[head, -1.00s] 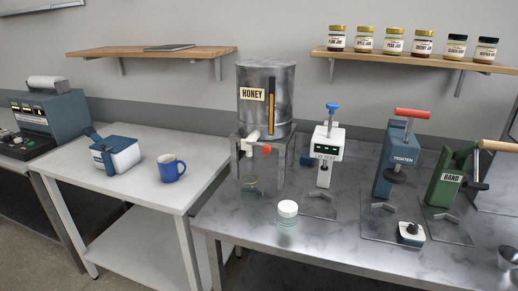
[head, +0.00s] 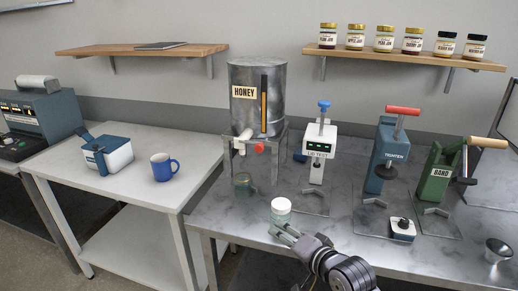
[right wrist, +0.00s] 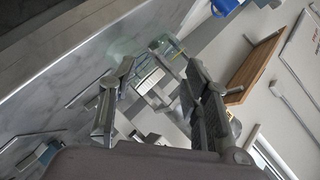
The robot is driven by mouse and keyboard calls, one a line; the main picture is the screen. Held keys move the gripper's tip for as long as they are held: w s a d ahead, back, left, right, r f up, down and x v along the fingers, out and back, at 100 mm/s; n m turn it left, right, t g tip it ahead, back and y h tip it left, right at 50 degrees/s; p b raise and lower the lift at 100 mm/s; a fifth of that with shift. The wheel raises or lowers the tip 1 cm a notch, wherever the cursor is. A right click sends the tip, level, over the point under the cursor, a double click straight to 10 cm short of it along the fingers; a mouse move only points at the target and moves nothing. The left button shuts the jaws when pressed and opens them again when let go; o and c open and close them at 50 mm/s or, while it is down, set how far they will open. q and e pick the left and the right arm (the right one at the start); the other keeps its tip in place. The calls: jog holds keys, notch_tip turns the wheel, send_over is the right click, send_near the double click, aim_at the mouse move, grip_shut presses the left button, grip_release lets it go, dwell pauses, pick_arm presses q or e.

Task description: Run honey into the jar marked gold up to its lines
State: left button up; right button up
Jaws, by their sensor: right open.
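The grey metal honey tank (head: 262,97) stands on a metal stand, with a white spout (head: 240,146) and a red knob (head: 259,148) at its base. A clear greenish glass jar (head: 244,186) stands below the spout. A second glass jar with a white lid (head: 280,207) stands upright near the counter's front edge. No gold mark is readable on either jar. My right gripper (head: 284,234) is just in front of the white-lidded jar; contact is unclear. In the right wrist view its fingers (right wrist: 160,72) are apart, with greenish glass (right wrist: 126,48) beyond them. My left gripper is out of view.
The lid test press (head: 321,150), tighten press (head: 388,155) and band press (head: 440,175) stand to the right. A metal funnel (head: 497,250) is at the far right. A blue mug (head: 164,168) is on the left table. Labelled jars (head: 384,39) line the upper shelf.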

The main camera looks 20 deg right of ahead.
aim_at(261, 150)
jog(key=w+d+r+m+t, duration=0.2)
jog(key=w+r+m, duration=0.15)
jog(key=r, duration=0.35)
jog(key=w+d+r+m+t, duration=0.2)
jog(key=w+r, duration=0.2)
jog(key=r, duration=0.2)
jog(key=shift+y, duration=0.3)
jog(key=w+a+p, duration=0.1)
jog(key=w, duration=0.4)
jog(key=w+a+p, duration=0.1)
jog(key=w, duration=0.5)
jog(key=w+a+p, duration=0.1)
jog(key=w, duration=0.4)
jog(key=shift+w+a+r, duration=0.1)
jog(key=shift+w+a, duration=0.25)
jog(key=shift+w, duration=0.05)
jog(key=shift+c, duration=0.4)
grip_shut()
